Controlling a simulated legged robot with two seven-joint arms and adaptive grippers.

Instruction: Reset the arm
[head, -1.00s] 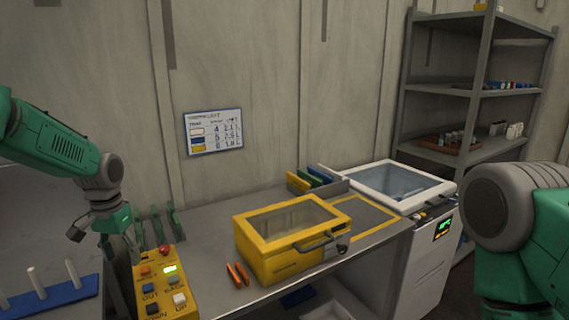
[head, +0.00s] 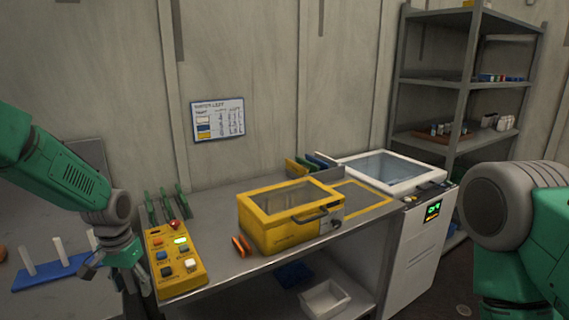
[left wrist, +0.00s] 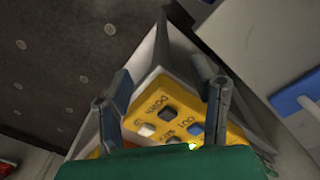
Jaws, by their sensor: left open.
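My left arm comes in from the left in the head view. Its gripper (head: 112,268) hangs just left of the yellow control box (head: 176,262), which has several coloured buttons, a red knob and a lit green display. In the left wrist view the two fingers of my left gripper (left wrist: 168,98) are spread apart with nothing between them. The control box (left wrist: 182,112) shows beyond and between the fingers. My right arm (head: 515,225) shows at the right edge of the head view, and its gripper is out of frame.
A yellow case with a clear lid (head: 290,217) and orange tool handles (head: 241,246) stand on the bench (head: 225,262). A white machine (head: 395,172) stands at right, before a grey shelf (head: 450,85). A blue peg base (head: 50,270) lies at left.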

